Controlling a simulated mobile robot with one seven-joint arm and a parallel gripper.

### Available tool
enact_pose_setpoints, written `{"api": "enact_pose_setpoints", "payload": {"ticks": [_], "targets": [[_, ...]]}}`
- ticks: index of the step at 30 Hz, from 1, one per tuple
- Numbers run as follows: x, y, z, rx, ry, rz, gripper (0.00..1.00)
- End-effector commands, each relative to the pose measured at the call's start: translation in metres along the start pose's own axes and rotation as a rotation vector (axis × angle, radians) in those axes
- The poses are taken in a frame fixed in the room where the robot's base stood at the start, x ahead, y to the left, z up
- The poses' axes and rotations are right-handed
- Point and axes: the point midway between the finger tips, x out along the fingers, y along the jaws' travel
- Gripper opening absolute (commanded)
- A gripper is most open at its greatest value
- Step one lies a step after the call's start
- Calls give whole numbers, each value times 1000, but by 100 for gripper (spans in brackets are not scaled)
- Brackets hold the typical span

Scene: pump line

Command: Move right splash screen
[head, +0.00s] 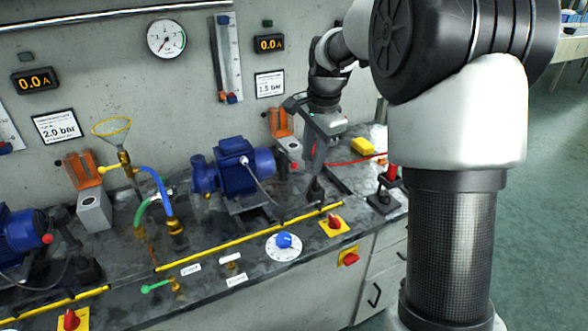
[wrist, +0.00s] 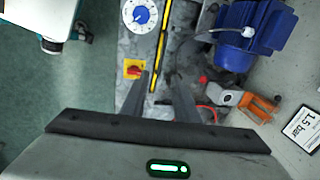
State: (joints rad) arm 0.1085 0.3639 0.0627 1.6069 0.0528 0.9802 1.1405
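A long yellow-edged strip (head: 250,236) runs along the front of the bench in the head view; I take it as the top edge of the right splash screen, with any clear pane below hard to make out. It also shows in the wrist view (wrist: 161,45). My gripper (head: 316,185) points down near the strip's right end. In the wrist view its two fingers (wrist: 165,90) stand apart, with the strip's end close to the left finger. I see nothing clamped between them. Whether a finger touches the screen is unclear.
A blue pump (head: 238,168) stands behind the strip. A blue dial (head: 284,241) and red-yellow switches (head: 333,224) lie in front. A red lever device (head: 386,190), a red cable (head: 355,160) and an orange clamp (head: 280,123) are near my gripper. Another yellow strip (head: 60,304) lies at left.

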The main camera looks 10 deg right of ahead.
Motion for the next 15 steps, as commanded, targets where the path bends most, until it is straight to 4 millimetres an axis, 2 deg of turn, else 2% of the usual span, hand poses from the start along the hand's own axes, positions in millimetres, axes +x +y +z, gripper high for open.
{"api": "enact_pose_setpoints", "payload": {"ticks": [1,8,15], "targets": [[10,-2,-2,20,-4,4,28],[32,-4,-3,42,-8,9,28],[83,-3,-3,41,-8,10,28]]}}
